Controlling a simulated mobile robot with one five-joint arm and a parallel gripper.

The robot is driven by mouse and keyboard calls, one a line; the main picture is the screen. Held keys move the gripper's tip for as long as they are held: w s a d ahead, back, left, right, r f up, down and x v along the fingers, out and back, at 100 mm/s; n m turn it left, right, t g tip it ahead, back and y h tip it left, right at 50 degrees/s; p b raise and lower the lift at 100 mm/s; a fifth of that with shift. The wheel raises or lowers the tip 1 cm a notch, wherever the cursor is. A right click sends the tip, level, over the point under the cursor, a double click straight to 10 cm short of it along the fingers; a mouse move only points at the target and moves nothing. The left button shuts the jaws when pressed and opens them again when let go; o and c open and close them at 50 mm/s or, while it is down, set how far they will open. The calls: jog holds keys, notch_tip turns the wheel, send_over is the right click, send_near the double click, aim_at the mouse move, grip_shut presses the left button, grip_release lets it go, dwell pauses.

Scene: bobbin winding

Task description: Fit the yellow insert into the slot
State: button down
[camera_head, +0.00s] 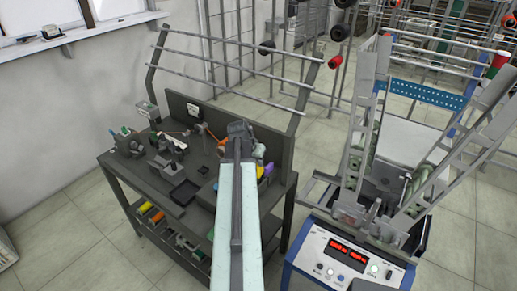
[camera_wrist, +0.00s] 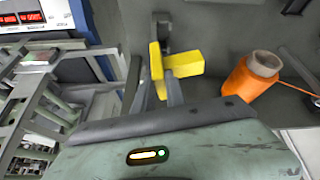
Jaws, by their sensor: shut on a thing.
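The yellow insert (camera_wrist: 184,65) shows in the wrist view as a yellow piece with an upright bar and a block sticking out to the right. My gripper (camera_wrist: 158,84) is shut on it, with its grey fingers at the lower part of the piece. A grey upright part (camera_wrist: 162,35) stands just beyond the insert; I cannot tell whether they touch. In the head view my arm reaches over the dark workbench and hides my fingertips. I cannot make out the slot in either view.
An orange spool (camera_wrist: 251,75) stands right of the insert. The workbench (camera_head: 200,218) carries small fixtures, a dark tray (camera_head: 184,192) and a purple item (camera_head: 268,169). A machine with a red-digit control panel (camera_head: 345,256) stands to the right, and a rod rack rises behind the bench.

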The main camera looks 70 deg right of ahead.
jog(key=r+m+p, duration=0.1)
jog(key=r, duration=0.1)
jog(key=d+r+m+p, duration=0.1)
jog(key=r, duration=0.1)
jog(key=shift+d+r, duration=0.1)
jog(key=shift+r, duration=0.1)
jog(key=shift+f+m, duration=0.1)
jog(key=shift+m, duration=0.3)
notch_tip(320, 180, down, 8)
jog(key=b, duration=0.7)
jog(key=shift+b, duration=0.3)
jog(key=shift+r+p, duration=0.4)
jog(key=shift+r, duration=0.05)
jog(key=shift+w, duration=0.1)
jog(key=shift+w, duration=0.15)
jog(key=shift+f, duration=0.15)
jog(key=shift+f+b, duration=2.9)
jog(key=shift+b, duration=0.1)
